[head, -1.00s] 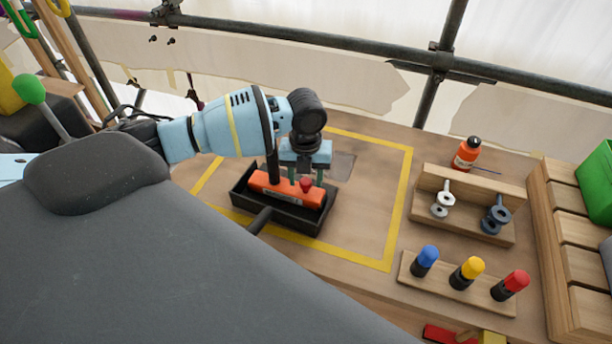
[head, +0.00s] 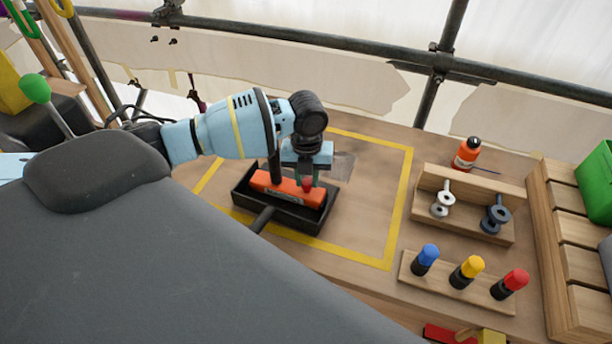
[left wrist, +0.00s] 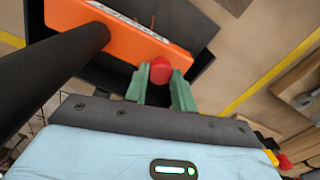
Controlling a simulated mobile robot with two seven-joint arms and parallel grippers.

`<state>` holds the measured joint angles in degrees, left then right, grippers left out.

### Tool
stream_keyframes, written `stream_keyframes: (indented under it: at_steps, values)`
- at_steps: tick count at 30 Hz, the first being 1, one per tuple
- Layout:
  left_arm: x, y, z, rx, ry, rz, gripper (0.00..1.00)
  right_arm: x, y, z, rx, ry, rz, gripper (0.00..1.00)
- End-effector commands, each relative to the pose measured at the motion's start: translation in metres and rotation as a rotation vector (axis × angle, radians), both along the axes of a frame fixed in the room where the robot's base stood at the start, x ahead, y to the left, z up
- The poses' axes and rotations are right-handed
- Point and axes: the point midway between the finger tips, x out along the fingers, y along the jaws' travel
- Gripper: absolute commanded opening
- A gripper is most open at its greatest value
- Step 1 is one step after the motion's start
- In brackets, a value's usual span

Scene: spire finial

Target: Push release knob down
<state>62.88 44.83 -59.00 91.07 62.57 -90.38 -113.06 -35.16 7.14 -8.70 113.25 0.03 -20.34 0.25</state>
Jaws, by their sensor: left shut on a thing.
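An orange block (head: 276,191) sits in a black tray (head: 286,221); it also shows in the left wrist view (left wrist: 130,33). A red knob (head: 307,185) shows at the block's right end. My left gripper (head: 306,179) points down over the tray, its green fingers shut on the red knob. In the left wrist view the round knob top (left wrist: 160,70) shows between the tips of the gripper (left wrist: 160,82). The knob's lower part is hidden. A black upright post (head: 273,168) stands beside the gripper. My right gripper is not in view.
Yellow tape (head: 397,211) marks a square on the table around the tray. To the right stand a wooden holder (head: 478,230) with metal parts, an orange bottle (head: 466,154) and a rack (head: 440,286) with blue, yellow and red capped pieces.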

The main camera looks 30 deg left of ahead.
Motion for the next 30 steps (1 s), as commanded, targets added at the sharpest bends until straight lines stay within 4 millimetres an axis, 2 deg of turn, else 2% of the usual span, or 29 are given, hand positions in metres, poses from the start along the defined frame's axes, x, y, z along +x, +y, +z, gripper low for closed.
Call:
stream_keyframes:
  at_steps: [1,5,6,10,20,23,30]
  values:
    - [-0.002,0.000,-0.005,0.001,0.006,0.000,0.00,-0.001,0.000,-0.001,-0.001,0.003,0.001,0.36]
    - [-0.002,0.000,-0.007,0.001,0.009,-0.001,0.00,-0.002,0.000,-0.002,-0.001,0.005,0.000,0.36]
    - [-0.002,0.000,-0.007,0.002,0.009,-0.001,0.30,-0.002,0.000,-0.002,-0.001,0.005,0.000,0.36]
    - [-0.002,0.000,-0.007,0.001,0.009,-0.001,0.47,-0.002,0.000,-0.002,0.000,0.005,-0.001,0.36]
    - [-0.001,0.000,-0.002,0.001,0.005,-0.001,0.48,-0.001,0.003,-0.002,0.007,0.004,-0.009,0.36]
    - [0.000,0.000,0.009,0.000,0.001,-0.001,0.48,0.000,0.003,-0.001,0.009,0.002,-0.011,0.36]
    - [-0.001,0.000,0.047,0.001,0.002,-0.002,0.48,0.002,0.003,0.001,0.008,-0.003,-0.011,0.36]
